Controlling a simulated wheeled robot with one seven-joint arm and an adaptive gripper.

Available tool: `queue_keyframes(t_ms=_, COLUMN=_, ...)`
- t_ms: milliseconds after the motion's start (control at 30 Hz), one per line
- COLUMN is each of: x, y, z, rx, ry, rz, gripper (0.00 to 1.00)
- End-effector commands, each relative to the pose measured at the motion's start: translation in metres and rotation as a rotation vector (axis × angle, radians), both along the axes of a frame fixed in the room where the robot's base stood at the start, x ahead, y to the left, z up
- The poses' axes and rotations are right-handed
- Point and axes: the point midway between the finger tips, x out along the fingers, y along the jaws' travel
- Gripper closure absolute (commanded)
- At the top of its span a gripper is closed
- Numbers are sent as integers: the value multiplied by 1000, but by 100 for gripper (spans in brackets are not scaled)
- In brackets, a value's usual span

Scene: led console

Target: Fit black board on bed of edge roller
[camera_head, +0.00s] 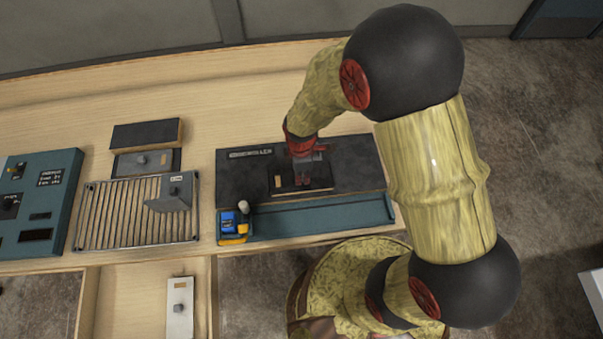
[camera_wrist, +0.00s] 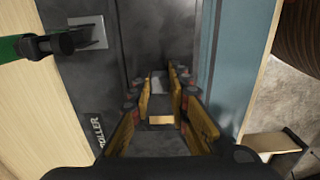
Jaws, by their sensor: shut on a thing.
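The black board (camera_head: 318,184) is a small dark slab with a tan patch near its left side. It lies over the dark bed of the edge roller (camera_head: 355,160), near the middle. My gripper (camera_head: 302,176) comes down on the board from above and is shut on it. The wrist view shows the yellow fingers of my gripper (camera_wrist: 162,95) on both sides of the board's middle, with the tan patch (camera_wrist: 161,120) between them. The fingers hide the grip itself. I cannot tell whether the board touches the bed. The roller's lettered label (camera_wrist: 97,134) shows at the lower left.
A teal strip (camera_head: 320,216) runs along the roller's front, with a blue and yellow unit (camera_head: 233,226) at its left end. Left are a wire rack (camera_head: 115,215) holding a grey plate, a dark box (camera_head: 147,134) and a teal console (camera_head: 40,205). An open drawer (camera_head: 140,290) holds a light plate.

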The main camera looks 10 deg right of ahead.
Motion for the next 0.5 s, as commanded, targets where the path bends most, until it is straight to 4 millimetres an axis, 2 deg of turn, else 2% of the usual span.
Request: queue_keyframes(t_ms=500, x=0, y=0, z=-6, rx=0, ry=0, rz=0, gripper=100)
